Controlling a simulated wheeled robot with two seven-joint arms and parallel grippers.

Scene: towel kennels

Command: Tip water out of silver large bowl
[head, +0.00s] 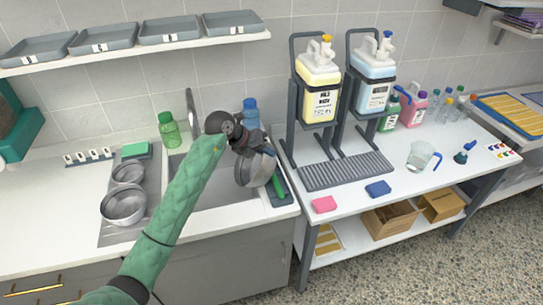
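A silver bowl (253,172) is tipped steeply on its side over the sink (205,190), near the sink's right edge. My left gripper (262,146) is at the bowl's upper rim and appears shut on it, holding it up; the fingertips are partly hidden by the wrist. No water can be seen falling, and the inside of the bowl is hard to make out. Two other silver bowls, a smaller one (128,173) and a larger one (123,206), sit on the drainboard left of the sink. My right gripper is not in view.
A tap (191,108) stands behind the sink, with a green bottle (169,130) to its left and a blue bottle (251,113) to its right. A green brush (278,184) lies beside the sink on the right. Dispenser stands (292,135) rise on the table further right.

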